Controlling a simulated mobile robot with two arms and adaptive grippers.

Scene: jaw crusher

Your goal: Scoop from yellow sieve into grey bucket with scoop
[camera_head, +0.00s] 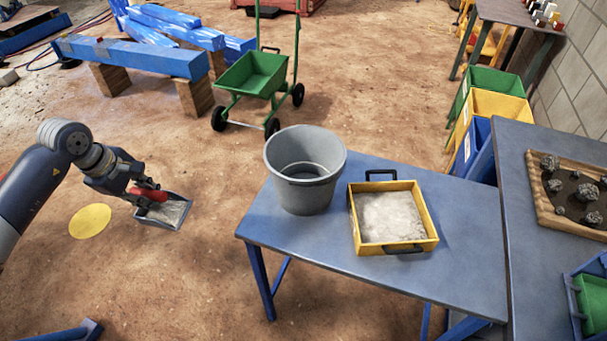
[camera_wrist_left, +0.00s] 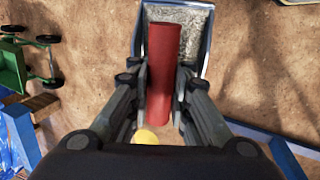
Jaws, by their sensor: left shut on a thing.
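My left gripper (camera_head: 137,189) is shut on the red handle of the scoop (camera_head: 168,211), left of the blue table and over the floor. In the left wrist view, the red handle lies between the fingers of my gripper (camera_wrist_left: 162,85), and the scoop's metal pan (camera_wrist_left: 190,17) shows grey material in it. The grey bucket (camera_head: 305,181) stands upright at the table's left end, with its inside partly visible. The yellow sieve (camera_head: 428,226) sits on the table to the right of the bucket, filled with pale grey powder (camera_head: 390,216). My right gripper is not in view.
The blue table (camera_head: 330,238) has bare room around the sieve. A second table with a wooden tray (camera_head: 545,212) of dark rocks stands at the right. A green cart (camera_head: 254,75) stands behind the bucket. A yellow disc (camera_head: 90,221) is on the floor.

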